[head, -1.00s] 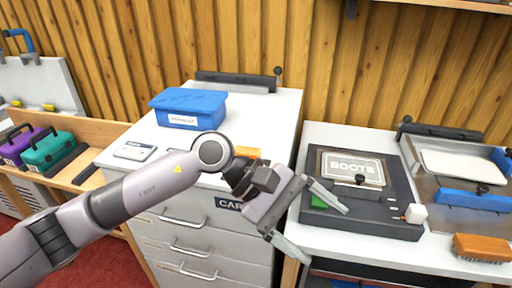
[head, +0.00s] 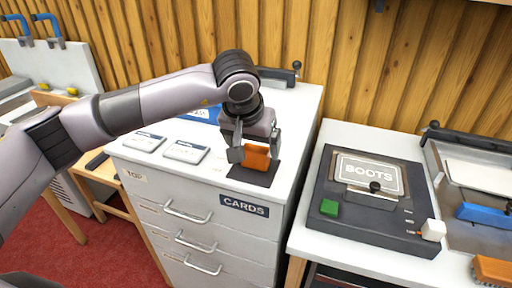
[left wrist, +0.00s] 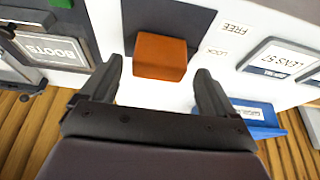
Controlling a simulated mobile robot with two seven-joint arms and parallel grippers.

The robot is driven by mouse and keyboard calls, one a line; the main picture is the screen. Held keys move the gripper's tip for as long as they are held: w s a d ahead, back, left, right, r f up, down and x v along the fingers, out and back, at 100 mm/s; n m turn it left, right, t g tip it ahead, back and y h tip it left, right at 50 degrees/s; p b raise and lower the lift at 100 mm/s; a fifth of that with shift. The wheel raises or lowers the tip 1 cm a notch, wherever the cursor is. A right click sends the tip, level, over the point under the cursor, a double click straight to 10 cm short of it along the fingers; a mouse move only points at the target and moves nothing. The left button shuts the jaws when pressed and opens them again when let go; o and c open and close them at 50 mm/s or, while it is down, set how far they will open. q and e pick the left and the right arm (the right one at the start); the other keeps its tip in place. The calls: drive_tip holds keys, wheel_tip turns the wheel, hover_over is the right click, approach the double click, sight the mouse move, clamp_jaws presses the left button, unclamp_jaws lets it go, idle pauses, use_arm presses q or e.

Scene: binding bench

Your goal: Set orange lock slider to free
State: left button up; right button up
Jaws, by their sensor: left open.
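The orange lock slider (head: 257,157) is a block on a dark plate (head: 243,175) on top of the white card cabinet. In the left wrist view, the orange slider (left wrist: 160,56) sits nearer the LOCK label (left wrist: 214,51) than the FREE label (left wrist: 238,28). My left gripper (head: 256,148) is open and points down at the slider. In the left wrist view, its two fingers (left wrist: 160,70) are on either side of the orange block, with a gap visible at each side. My right gripper is not in view.
Two small label cards (head: 185,151) lie on the cabinet top to the left. A blue box (head: 203,113) stands behind, partly hidden by my arm. To the right, a bench holds a dark BOOTS press (head: 380,222) with a green block (head: 329,207).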

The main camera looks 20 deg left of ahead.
use_arm(q)
drive_tip(key=shift+x, duration=1.25)
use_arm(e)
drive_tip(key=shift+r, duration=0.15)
